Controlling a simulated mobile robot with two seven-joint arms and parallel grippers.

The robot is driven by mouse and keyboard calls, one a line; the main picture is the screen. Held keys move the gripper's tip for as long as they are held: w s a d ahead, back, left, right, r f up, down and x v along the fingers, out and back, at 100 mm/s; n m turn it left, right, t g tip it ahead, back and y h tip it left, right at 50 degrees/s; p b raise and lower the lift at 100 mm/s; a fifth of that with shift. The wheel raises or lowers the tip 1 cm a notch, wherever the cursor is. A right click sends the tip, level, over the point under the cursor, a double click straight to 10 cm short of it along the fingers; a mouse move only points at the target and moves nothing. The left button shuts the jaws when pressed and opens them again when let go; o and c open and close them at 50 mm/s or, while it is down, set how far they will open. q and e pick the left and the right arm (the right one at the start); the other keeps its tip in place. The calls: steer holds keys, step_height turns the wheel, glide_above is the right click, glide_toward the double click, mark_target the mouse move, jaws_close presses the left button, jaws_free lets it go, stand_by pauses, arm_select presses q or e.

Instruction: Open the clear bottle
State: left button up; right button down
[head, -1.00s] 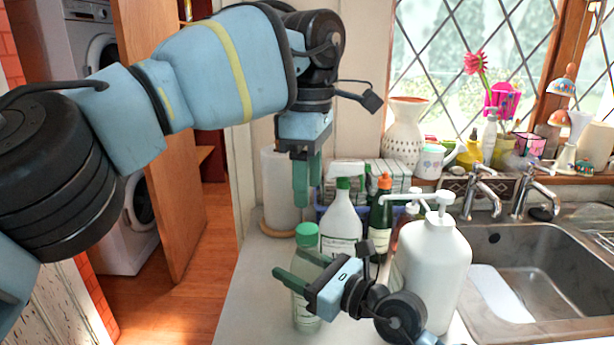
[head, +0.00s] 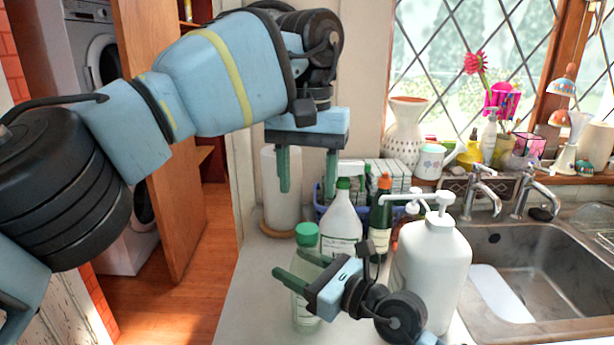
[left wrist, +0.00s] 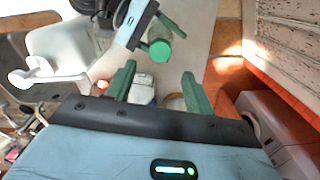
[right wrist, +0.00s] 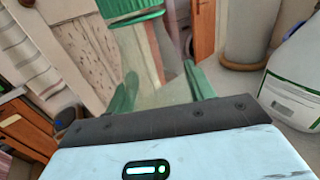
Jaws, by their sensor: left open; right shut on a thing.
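The clear bottle (head: 304,314) stands upright at the counter's front, with its green cap (head: 306,235) on. My right gripper (head: 292,264) is shut on the bottle's body below the cap, its fingers on either side. In the right wrist view the see-through body (right wrist: 165,92) is between the fingers, under the green cap (right wrist: 134,14). My left gripper (head: 308,183) is open and empty, pointing down above the cap and apart from it. In the left wrist view the cap (left wrist: 160,50) shows beyond the open fingertips (left wrist: 159,70).
A white spray bottle (head: 342,222), a dark green bottle with an orange cap (head: 380,215) and a large white pump bottle (head: 432,265) stand close on the right. A paper roll (head: 280,205) stands behind. The sink (head: 540,265) is at right. Counter left of the bottle is clear.

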mark_target(307, 228)
arm_select(q)
steer(key=shift+m, duration=0.8)
steer(key=shift+f, duration=0.1)
steer(key=shift+f, duration=3.95)
steer(key=shift+c, duration=0.4)
